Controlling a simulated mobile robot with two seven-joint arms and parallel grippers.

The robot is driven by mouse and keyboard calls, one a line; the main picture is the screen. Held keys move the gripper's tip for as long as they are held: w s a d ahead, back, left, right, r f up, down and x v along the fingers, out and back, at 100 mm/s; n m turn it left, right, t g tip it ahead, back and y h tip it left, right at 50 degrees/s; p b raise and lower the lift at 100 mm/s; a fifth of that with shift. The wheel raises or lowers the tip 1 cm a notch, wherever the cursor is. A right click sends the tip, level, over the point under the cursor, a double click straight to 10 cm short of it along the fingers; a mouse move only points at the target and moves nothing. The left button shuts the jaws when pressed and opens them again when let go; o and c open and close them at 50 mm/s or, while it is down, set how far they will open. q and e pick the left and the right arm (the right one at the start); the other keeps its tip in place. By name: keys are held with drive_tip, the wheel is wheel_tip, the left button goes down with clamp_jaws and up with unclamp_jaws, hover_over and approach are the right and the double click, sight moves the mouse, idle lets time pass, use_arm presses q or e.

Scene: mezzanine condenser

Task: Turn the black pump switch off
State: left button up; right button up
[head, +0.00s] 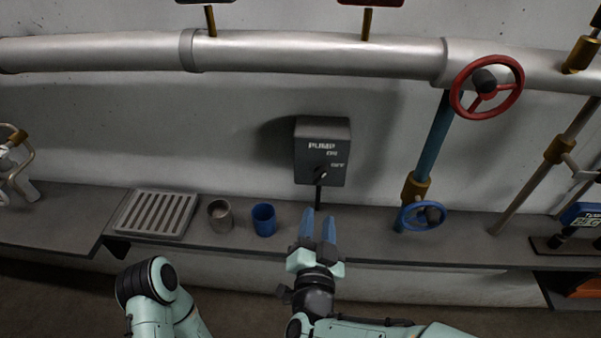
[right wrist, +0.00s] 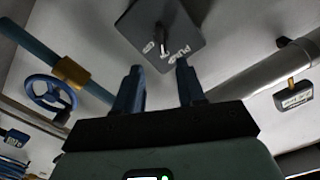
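The black pump switch box (head: 322,150) is on the wall at the middle of the head view, marked PUMP, ON and OFF. Its small knob (head: 321,173) is low on the front face; I cannot tell clearly which mark it points to. The box (right wrist: 185,25) also shows at the top of the right wrist view, with the knob (right wrist: 161,36) sticking out. My right gripper (head: 319,212) is below the box, apart from it, with its blue fingers spread and nothing between them. My left gripper is not in view; only part of my left arm shows.
A grey ledge (head: 375,246) runs under the switch, with a grated tray (head: 157,213), a grey cup (head: 220,216) and a blue cup (head: 264,220) to the left. A blue handwheel (head: 423,216) is to the right. A red handwheel (head: 487,87) is higher, by the pipe (head: 320,56).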

sight(320, 178)
drive_tip(key=w+p, duration=0.2)
drive_tip(key=w, duration=1.1)
drive_tip(key=shift+w+r+p, duration=0.15)
drive_tip(key=shift+p, duration=0.15)
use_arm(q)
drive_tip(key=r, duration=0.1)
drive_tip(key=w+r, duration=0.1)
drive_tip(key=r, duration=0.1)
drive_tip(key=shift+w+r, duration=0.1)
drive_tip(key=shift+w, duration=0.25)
use_arm(e)
clamp_jaws()
